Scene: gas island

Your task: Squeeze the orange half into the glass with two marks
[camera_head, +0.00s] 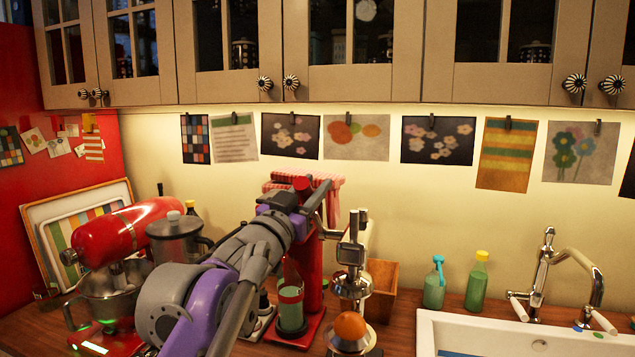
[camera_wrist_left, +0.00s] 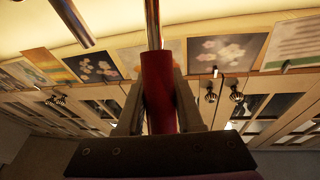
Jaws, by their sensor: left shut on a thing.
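My left gripper (camera_head: 308,198) is up near the back wall, in front of the red machine. In the left wrist view its two fingers (camera_wrist_left: 160,76) are shut on a red cylindrical handle (camera_wrist_left: 159,100) with a metal rod running out of its far end. In the head view the handle is mostly hidden by the gripper. To the right stands a chrome press (camera_head: 351,255). An orange, rounded piece of fruit (camera_head: 350,325) sits low at its front on a metal dish. I cannot make out a glass with two marks.
A red machine (camera_head: 308,265) holds a greenish bottle (camera_head: 290,308). A wooden box (camera_head: 383,285), two green bottles (camera_head: 477,283) and a white sink (camera_head: 428,330) are right. Cabinets (camera_head: 360,85) hang above.

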